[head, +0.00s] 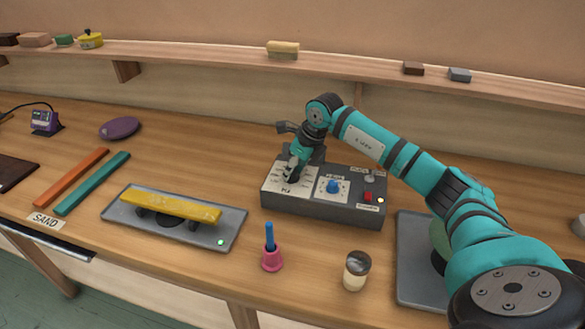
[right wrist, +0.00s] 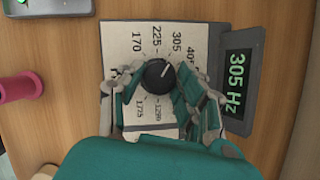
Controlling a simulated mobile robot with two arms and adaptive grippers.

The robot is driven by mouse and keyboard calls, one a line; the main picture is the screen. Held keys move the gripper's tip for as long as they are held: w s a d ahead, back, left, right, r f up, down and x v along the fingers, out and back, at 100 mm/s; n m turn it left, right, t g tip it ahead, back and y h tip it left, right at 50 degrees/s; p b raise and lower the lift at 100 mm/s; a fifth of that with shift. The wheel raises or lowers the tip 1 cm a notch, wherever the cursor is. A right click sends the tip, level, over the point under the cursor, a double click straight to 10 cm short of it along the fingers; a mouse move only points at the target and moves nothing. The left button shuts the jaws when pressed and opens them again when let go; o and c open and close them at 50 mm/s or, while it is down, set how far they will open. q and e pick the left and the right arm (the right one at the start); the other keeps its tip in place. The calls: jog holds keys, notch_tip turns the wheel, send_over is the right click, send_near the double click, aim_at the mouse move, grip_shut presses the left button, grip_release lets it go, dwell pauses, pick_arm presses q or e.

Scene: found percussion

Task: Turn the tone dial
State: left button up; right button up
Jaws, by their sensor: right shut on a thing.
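The tone dial (right wrist: 157,73) is a black knob on a white panel with printed numbers, seen in the right wrist view. Its white pointer aims up and right, toward the 305 mark. A display (right wrist: 236,84) beside the panel reads 305 Hz in green. My right gripper (right wrist: 152,88) is shut on the dial, one finger on each side. In the head view my right gripper (head: 292,172) points down over the left panel of the dark control box (head: 320,212) and hides the dial. My left gripper is not in view.
The box also has a blue knob (head: 333,187) and a red button (head: 367,197). A yellow bar (head: 170,204) on a grey tray lies left. A pink holder (head: 271,260) with a blue stick and a lidded jar (head: 356,270) stand in front. A shelf runs behind.

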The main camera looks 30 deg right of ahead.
jog(key=shift+a+m+t+h+b, duration=0.15)
jog(key=shift+m+h+b, duration=0.35)
jog(key=shift+m, duration=0.9)
jog(key=shift+d+m+t+h+b, duration=0.2)
jog(key=shift+m+h, duration=0.4)
jog(key=shift+m, duration=0.8)
jog(key=shift+r, duration=0.1)
jog(key=o, duration=1.1)
jog(key=v, duration=1.2)
jog(key=shift+w, duration=0.1)
